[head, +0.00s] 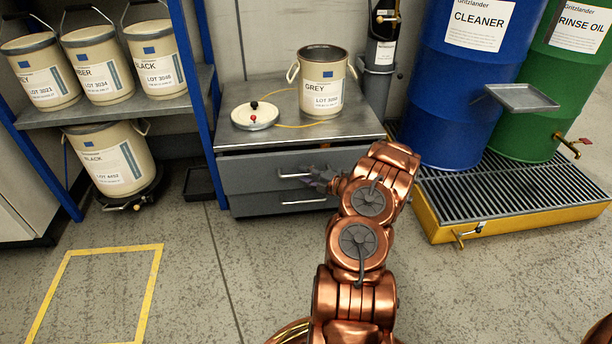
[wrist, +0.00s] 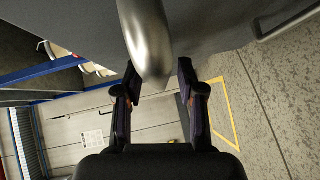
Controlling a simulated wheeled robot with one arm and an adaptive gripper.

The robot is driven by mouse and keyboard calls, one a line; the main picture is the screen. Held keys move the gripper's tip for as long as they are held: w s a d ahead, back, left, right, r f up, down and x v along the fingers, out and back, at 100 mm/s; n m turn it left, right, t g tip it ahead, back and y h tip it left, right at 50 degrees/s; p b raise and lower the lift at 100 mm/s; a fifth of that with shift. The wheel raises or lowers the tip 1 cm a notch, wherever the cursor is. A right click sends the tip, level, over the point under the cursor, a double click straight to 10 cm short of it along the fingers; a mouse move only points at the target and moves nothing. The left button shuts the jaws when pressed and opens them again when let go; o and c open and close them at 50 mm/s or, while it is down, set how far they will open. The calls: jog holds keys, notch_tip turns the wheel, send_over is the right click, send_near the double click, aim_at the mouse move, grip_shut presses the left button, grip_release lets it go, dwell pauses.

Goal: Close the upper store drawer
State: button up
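The grey store cabinet has two drawers under its metal top. The upper store drawer (head: 250,175) stands slightly out, with a dark gap between its front and the top. Its silver bar handle (head: 293,176) also shows large in the wrist view (wrist: 148,45). My gripper (head: 322,182) is at the right end of this handle. In the wrist view my gripper (wrist: 158,80) has its two dark fingers apart, with the handle's rounded end between or just beyond the tips. I cannot tell whether they touch it. My arm hides the drawer's right part.
The lower drawer (head: 255,205) looks shut. A shelf with buckets is at left, a yellow spill pallet (head: 440,225) with drums at right. The floor in front is clear.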

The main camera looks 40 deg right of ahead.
grip_shut()
dwell(0.3)
jog(key=shift+w+d+p, duration=0.65)
jog(key=shift+w+d, duration=0.75)
jog(key=shift+w, duration=0.25)
jog(key=shift+r, duration=0.1)
jog(key=shift+o, duration=0.2)
grip_release()
